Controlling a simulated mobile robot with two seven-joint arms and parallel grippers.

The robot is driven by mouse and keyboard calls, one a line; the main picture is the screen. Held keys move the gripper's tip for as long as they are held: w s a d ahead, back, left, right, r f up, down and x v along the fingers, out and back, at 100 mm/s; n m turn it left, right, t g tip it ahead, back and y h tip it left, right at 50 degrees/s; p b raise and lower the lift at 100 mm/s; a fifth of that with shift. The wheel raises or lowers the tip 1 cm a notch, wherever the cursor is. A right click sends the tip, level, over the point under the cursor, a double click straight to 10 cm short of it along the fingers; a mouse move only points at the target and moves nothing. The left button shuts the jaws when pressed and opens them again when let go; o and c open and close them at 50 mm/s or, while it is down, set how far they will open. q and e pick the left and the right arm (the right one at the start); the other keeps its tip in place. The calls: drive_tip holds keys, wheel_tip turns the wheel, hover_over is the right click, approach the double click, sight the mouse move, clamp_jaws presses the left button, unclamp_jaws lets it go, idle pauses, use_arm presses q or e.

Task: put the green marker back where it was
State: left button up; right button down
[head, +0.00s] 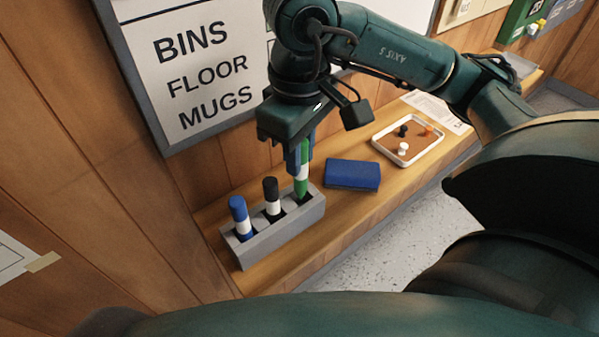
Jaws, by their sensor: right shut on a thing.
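The green marker (302,186) is upright in my right gripper (300,153), which is shut on its upper part. Its lower end is at the right-hand slot of the grey holder (282,231); I cannot tell whether it is inside the slot or just above it. A blue marker (239,212) stands in the left slot and a black marker (271,192) in the middle slot. The holder sits on a wooden ledge below the whiteboard. My left gripper is not in view.
A blue block, perhaps an eraser (352,174), lies right of the holder. A white-rimmed tray (428,149) with small items and a paper sheet (437,108) lie farther along the wooden ledge (318,243). The whiteboard (172,88) is close behind my right gripper.

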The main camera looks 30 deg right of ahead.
drive_tip(key=shift+f, duration=2.15)
drive_tip(key=shift+f, duration=0.1)
drive_tip(key=c, duration=1.3)
unclamp_jaws()
wheel_tip(320, 180, up, 12)
drive_tip(key=shift+r+p, duration=0.1)
drive_tip(key=shift+p, duration=0.4)
drive_tip(key=shift+s, duration=0.1)
